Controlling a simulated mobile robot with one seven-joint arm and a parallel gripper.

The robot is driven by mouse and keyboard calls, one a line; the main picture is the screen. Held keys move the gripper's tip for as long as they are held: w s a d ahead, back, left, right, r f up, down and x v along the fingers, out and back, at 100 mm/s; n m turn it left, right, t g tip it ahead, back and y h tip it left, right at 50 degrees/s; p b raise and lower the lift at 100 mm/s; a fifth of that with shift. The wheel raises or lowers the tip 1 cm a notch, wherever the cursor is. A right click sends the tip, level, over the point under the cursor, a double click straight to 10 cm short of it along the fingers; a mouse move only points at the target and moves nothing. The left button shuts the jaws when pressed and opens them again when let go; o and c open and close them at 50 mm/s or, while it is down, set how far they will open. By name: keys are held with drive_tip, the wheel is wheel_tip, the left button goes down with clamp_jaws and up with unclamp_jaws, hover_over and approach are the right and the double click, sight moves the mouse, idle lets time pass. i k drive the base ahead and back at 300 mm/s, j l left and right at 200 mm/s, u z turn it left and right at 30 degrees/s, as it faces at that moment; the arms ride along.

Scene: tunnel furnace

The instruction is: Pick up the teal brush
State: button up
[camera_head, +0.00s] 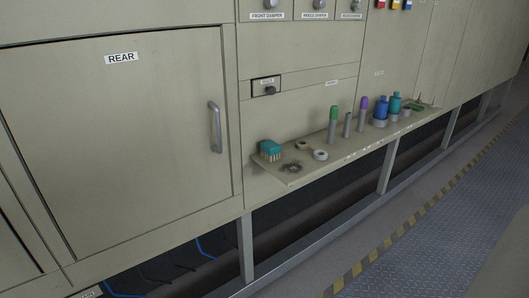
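The teal brush (271,147) stands at the left end of a narrow shelf (318,170) on the front of the furnace. It has a teal block on top and pale bristles pointing down onto the shelf. A dark tangled clump (291,167) lies just to its right. My gripper is not in view.
Two tape rolls (320,155), several capped markers or tubes (333,125), a blue bottle (380,109) and a teal bottle (395,103) stand along the shelf to the right. A cabinet door marked REAR with a handle (215,127) is left of the shelf. A metal rail runs below.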

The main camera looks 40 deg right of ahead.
sight(270, 150)
drive_tip(key=l, duration=0.45)
drive_tip(key=i+l+z, duration=0.1)
drive_tip(key=l, duration=0.35)
drive_tip(key=i+l, duration=0.1)
drive_tip(key=l, duration=0.35)
drive_tip(key=i+l+z, duration=0.15)
drive_tip(key=l, duration=0.75)
drive_tip(key=i+l+z, duration=0.1)
drive_tip(key=l, duration=0.35)
drive_tip(key=i+l, duration=0.15)
drive_tip(key=l, duration=0.3)
drive_tip(key=i+l+z, duration=0.1)
drive_tip(key=l, duration=0.35)
